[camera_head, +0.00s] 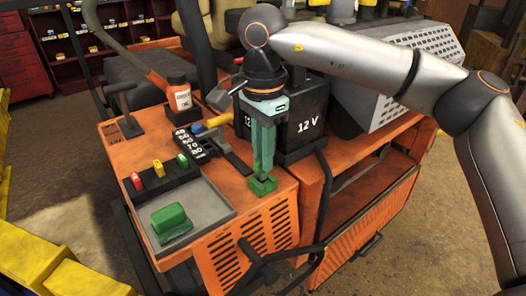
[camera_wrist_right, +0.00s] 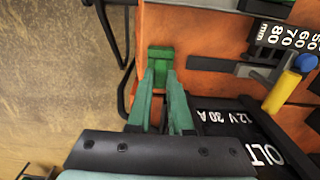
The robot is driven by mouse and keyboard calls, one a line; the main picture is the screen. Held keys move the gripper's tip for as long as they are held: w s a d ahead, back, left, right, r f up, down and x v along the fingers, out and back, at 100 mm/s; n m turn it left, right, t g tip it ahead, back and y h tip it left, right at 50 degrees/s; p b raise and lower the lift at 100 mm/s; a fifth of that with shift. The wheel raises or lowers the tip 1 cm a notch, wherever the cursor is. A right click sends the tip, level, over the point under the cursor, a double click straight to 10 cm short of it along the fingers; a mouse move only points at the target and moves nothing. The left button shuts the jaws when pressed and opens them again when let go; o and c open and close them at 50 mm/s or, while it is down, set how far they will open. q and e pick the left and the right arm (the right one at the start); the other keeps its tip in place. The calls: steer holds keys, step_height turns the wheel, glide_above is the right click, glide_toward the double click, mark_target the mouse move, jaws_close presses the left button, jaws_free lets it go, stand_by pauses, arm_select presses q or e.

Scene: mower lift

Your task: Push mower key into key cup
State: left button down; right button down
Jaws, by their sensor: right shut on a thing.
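My right gripper (camera_head: 262,178) points down over the front right part of the orange mower deck. Its teal fingers are shut on a small green piece (camera_head: 262,186). In the right wrist view the green piece (camera_wrist_right: 160,54) shows between and beyond the fingertips, near the deck's edge. I cannot tell whether it is the mower key or whether it touches the deck. The key cup is not clearly identifiable; the fingers may hide part of that spot. My left gripper is not in view.
A black 12 V battery (camera_head: 303,112) stands close behind the right gripper. A grey tray (camera_head: 218,200) holds a green block (camera_head: 171,222). A black rack with red, yellow and green pieces (camera_head: 158,168) lies behind it.

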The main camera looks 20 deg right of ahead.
steer(key=shift+f+b, duration=0.55)
steer(key=shift+f, duration=0.35)
steer(key=c, duration=0.7)
jaws_free()
steer(key=shift+c, duration=0.2)
step_height(320, 180, up, 13)
steer(key=shift+f+p, duration=0.2)
steer(key=shift+p, duration=0.15)
steer(key=shift+f, duration=0.1)
